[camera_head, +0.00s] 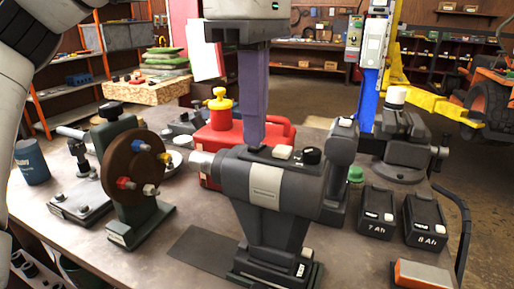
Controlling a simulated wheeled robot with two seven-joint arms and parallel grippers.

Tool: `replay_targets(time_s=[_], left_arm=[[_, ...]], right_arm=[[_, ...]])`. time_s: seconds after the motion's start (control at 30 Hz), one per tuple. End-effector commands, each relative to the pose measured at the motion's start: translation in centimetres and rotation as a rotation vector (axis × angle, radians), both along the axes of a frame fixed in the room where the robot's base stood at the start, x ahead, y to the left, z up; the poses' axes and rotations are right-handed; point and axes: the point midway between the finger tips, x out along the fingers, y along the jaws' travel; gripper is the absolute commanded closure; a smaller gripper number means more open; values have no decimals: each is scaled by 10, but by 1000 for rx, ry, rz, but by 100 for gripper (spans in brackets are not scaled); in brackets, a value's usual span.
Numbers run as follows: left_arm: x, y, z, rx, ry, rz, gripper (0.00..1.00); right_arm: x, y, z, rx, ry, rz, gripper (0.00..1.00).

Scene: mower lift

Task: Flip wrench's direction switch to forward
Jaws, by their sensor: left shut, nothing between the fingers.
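The wrench (262,187) is a grey and dark power tool standing upright on the workbench, with its round nose pointing left. My right gripper is out of view.
A red canister (222,136) stands behind the wrench. A dark stand with a round brown plate (137,167) is to the left. Batteries marked 7 Ah (376,212) and 8 Ah (425,220) are to the right. A dark mat (203,250) lies front left.

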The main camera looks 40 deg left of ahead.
Motion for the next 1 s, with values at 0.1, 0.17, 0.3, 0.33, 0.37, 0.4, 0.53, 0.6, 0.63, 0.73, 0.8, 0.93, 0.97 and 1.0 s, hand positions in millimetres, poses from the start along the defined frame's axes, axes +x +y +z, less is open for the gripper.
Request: replay_targets(time_s=[0.1,0.17,0.3,0.33,0.37,0.4,0.53,0.6,0.63,0.73,0.8,0.93,0.97,1.0], left_arm=[[0,0,-3,0,0,0,100],[0,0,-4,0,0,0,100],[0,0,-6,0,0,0,100],[0,0,-6,0,0,0,100],[0,0,-7,0,0,0,100],[0,0,-7,0,0,0,100],[0,0,-9,1,1,1,100],[0,0,-11,1,1,1,100],[0,0,-11,1,1,1,100],[0,0,-12,1,1,1,100],[0,0,-12,1,2,1,100],[0,0,-7,1,4,0,100],[0,0,-3,1,4,0,100],[0,0,0,1,4,-1,100]], right_arm=[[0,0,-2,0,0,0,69],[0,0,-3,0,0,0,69],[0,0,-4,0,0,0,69],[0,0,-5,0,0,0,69],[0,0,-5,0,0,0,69],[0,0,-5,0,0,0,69],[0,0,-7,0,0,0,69],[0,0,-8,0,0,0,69],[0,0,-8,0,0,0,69],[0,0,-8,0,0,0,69],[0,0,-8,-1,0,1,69],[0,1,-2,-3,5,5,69],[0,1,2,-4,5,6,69],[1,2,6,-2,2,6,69]])
